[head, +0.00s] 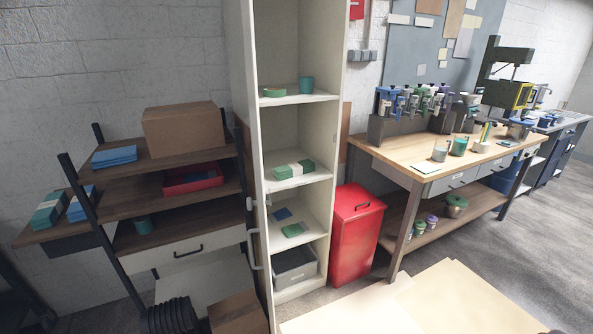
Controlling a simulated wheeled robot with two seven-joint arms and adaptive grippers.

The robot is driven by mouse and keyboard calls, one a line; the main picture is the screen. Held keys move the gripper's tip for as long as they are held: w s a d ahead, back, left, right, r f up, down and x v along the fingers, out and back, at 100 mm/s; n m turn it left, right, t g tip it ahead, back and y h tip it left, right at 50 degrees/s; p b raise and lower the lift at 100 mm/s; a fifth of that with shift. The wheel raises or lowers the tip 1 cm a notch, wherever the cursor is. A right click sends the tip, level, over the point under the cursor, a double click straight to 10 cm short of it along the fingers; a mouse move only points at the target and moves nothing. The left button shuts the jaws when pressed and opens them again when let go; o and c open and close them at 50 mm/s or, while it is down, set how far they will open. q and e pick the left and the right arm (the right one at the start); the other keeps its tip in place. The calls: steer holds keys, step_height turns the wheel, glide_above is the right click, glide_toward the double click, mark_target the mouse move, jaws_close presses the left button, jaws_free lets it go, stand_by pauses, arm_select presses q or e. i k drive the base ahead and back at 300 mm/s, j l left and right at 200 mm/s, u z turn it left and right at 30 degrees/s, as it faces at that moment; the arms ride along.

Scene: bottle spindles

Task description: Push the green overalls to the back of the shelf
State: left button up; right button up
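The tall white open shelf unit (298,185) stands in the middle of the head view. Several green folded-looking things are in view, and I cannot tell for sure which is the green overalls. A green stack with a pale band (293,170) lies on its middle shelf, near the front edge. A thin green folded piece (293,230) lies one level below, with a blue folded piece (283,213) behind it. A small green thing (274,92) lies on the upper shelf beside a teal cup (306,85). Neither of my grippers is in view.
A dark wood rack (185,213) at left holds a cardboard box (184,129), a red tray (193,179) and folded stacks. A red bin (354,228) stands right of the shelf unit, then a workbench (428,165). A grey bin (294,264) sits at the unit's bottom.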

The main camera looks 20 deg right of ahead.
mark_target(288, 170)
steer(key=i+l, duration=0.2)
steer(key=l, duration=0.3)
steer(key=i+l, duration=0.15)
steer(key=l, duration=0.35)
steer(key=i+l, duration=0.2)
steer(key=l, duration=0.3)
steer(key=i+l, duration=0.2)
steer(key=l, duration=0.3)
steer(key=i+l+u, duration=0.1)
steer(key=l, duration=0.45)
steer(key=i+l, duration=0.25)
steer(key=l, duration=0.25)
steer(key=i+l, duration=0.15)
steer(key=l, duration=0.35)
steer(key=i+l, duration=0.15)
steer(key=l, duration=0.4)
steer(key=l+u, duration=0.1)
steer(key=l, duration=0.2)
steer(key=k+u, duration=0.1)
steer(key=k, duration=0.15)
